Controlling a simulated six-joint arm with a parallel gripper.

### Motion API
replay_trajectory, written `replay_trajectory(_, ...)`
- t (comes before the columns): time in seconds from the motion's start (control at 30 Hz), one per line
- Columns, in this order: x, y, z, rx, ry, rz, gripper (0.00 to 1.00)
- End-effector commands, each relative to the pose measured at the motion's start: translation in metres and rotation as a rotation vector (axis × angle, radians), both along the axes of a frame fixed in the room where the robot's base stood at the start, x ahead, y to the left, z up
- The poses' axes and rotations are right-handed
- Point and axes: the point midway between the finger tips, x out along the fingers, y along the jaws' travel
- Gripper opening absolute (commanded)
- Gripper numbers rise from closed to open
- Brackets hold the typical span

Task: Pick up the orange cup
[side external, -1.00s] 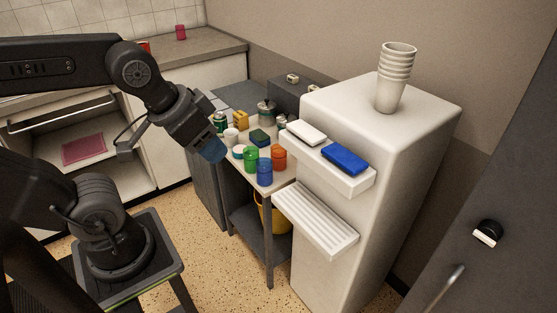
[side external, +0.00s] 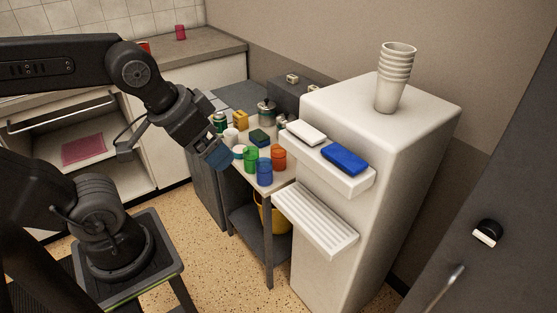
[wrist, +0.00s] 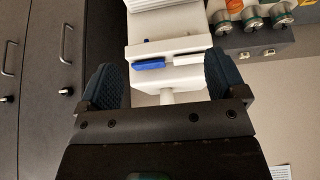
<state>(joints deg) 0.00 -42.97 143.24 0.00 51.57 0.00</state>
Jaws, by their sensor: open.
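The orange cup (side external: 279,155) stands on the small side table (side external: 266,190) in the side view, behind and right of a green cup (side external: 251,160) and a blue cup (side external: 265,172). My gripper (side external: 217,154) is in the air to the left of these cups, apart from them and tilted downward. In the wrist view my gripper (wrist: 166,84) has its two dark padded fingers wide apart with nothing held between them.
A white dispenser (side external: 345,207) stands right of the table, its shelf holding a white block and a blue block (side external: 345,159). Stacked cups (side external: 396,78) stand on top. A white cup (side external: 230,136), a yellow object (side external: 241,119) and a metal pot (side external: 266,111) crowd the table.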

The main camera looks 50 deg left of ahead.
Motion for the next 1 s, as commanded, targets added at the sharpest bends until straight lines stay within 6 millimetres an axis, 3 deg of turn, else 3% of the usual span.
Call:
replay_trajectory(0.23,0.001,0.0,0.012,0.0,-0.004,0.0,0.9)
replay_trajectory(0.4,0.001,0.0,0.055,0.0,-0.007,0.0,0.9)
replay_trajectory(0.57,0.041,0.015,0.071,-0.001,0.014,0.078,0.9)
replay_trajectory(0.77,0.102,0.044,0.091,-0.005,0.029,0.187,0.9)
replay_trajectory(1.0,0.197,0.111,0.095,-0.011,0.05,0.361,0.9)
